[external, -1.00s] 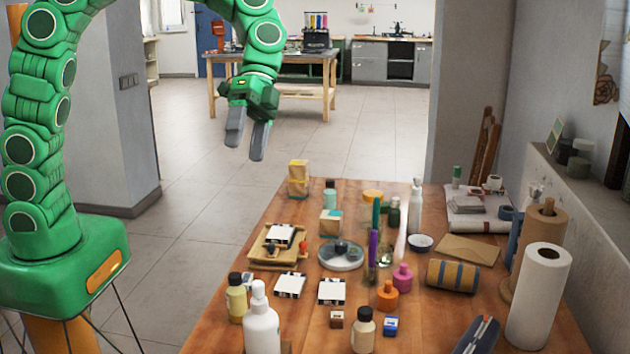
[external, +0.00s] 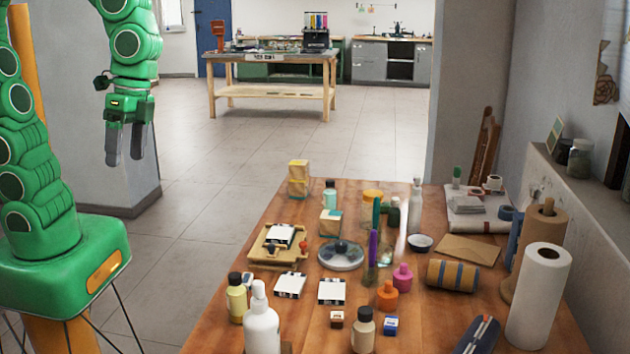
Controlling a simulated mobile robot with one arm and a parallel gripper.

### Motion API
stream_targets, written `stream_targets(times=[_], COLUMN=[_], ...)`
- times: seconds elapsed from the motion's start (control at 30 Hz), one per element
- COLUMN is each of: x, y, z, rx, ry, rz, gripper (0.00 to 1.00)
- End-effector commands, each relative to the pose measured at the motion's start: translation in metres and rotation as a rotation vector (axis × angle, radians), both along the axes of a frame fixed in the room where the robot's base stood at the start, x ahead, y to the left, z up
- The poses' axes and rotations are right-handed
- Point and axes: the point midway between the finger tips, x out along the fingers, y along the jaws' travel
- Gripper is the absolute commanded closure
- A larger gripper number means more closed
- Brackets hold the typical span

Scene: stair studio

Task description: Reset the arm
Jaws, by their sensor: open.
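My green arm stands at the left of the external view. My gripper (external: 125,158) hangs from it with its two grey fingers pointing down. The fingers are apart, with nothing between them. The gripper is over the open floor, to the left of the wooden table (external: 225,320) and clear of everything on it. The upper part of the arm is cut off by the top edge of the picture.
The table holds several bottles, a wooden tray (external: 262,262), a round palette (external: 341,262), a striped roll (external: 453,275) and a paper towel roll (external: 538,297). A grey wall corner (external: 120,185) stands behind the gripper. A workbench (external: 270,85) stands far back. The tiled floor between is clear.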

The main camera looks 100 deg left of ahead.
Motion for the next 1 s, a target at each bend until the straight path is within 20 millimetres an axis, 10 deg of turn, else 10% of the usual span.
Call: stream_targets(times=[0.5,1.0], x=[-0.100,-0.103], y=[0.008,0.009], z=[-0.025,-0.025], rx=[0.164,0.168], ry=[0.009,0.009], rz=[0.042,0.044], gripper=[0.28,0.28])
